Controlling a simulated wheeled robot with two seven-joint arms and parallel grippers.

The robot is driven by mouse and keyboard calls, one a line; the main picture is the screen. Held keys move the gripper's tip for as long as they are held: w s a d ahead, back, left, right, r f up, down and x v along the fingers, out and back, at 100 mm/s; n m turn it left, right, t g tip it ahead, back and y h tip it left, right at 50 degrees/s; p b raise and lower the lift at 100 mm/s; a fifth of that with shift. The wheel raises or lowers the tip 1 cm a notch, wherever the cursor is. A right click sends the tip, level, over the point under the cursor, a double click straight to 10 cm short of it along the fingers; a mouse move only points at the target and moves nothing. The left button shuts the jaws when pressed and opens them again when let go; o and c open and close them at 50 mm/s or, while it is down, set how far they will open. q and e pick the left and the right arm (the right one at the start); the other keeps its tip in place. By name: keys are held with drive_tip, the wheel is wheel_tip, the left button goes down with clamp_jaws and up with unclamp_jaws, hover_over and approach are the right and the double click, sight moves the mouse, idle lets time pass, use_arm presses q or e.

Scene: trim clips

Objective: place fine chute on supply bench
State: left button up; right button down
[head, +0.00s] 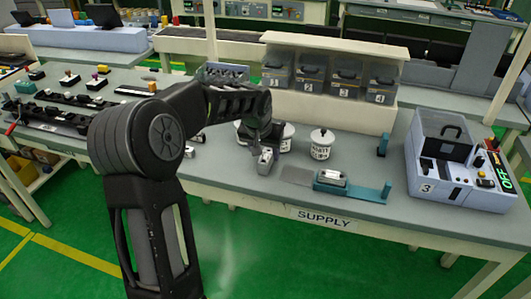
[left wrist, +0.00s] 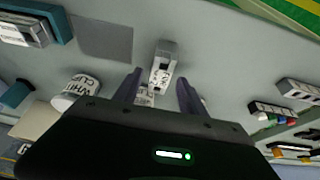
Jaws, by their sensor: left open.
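A small grey chute block with a printed label, which looks like the fine chute (head: 265,160), stands on the supply bench (head: 237,178) left of a dark grey pad. In the left wrist view this block (left wrist: 163,67) is just beyond and between my fingertips; its label is too small to read. My left gripper (head: 262,143) is open above and behind the block, and its fingers (left wrist: 158,88) stand apart on either side. I cannot tell whether they touch it. A similar block (head: 331,177) sits in a teal fixture (head: 372,192). My right gripper is not in view.
White labelled jars (head: 321,144) stand behind the pad (head: 297,175). Numbered bins (head: 311,77) line the back. A device with a lit display (head: 462,165) stands at the right. Another block (left wrist: 300,92) shows in the left wrist view. The front edge near the SUPPLY sign (head: 324,218) is clear.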

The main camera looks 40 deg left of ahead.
use_arm(q)
drive_tip(key=v, duration=1.1)
drive_tip(key=shift+r+b, duration=0.15)
drive_tip(key=shift+b, duration=0.3)
